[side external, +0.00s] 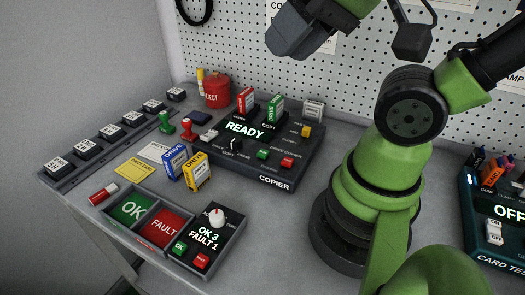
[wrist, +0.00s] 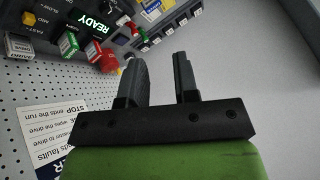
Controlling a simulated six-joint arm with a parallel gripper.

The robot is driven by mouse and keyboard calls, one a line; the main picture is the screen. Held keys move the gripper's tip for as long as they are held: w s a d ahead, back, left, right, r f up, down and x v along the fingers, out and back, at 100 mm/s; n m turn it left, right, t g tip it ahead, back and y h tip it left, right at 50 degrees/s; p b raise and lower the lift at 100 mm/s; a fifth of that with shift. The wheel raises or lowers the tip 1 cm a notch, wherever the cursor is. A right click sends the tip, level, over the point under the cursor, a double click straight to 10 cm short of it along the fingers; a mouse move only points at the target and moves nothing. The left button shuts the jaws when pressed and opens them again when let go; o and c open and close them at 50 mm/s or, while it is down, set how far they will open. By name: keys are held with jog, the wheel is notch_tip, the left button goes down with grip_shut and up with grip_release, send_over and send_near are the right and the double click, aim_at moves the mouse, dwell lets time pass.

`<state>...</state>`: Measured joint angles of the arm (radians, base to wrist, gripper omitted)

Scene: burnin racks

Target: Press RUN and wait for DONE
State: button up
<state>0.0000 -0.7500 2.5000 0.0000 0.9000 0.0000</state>
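The dark copier panel (side external: 258,180) stands on the bench in the side view, its display (side external: 245,128) reading READY. A green button (side external: 263,154) and a red button (side external: 288,162) sit near its front right edge; I cannot read which is RUN. A yellow part (side external: 306,131) is above them. A red and a green cartridge stand in its back slots. In the wrist view the copier's READY display (wrist: 95,24) shows upside down at the upper left. My gripper (wrist: 157,62) is open and empty, its two fingers apart. It is high above the bench, clear of the copier.
A blue and a yellow drive box (side external: 197,172) stand left of the copier. An OK/FAULT tray (side external: 131,209) with a counter reading OK 3, FAULT 1 is in front. A red pot (side external: 216,90) is behind. A card tester (side external: 492,215) is at right. Pegboard closes the back.

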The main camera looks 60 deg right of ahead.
grip_shut()
dwell(1.4)
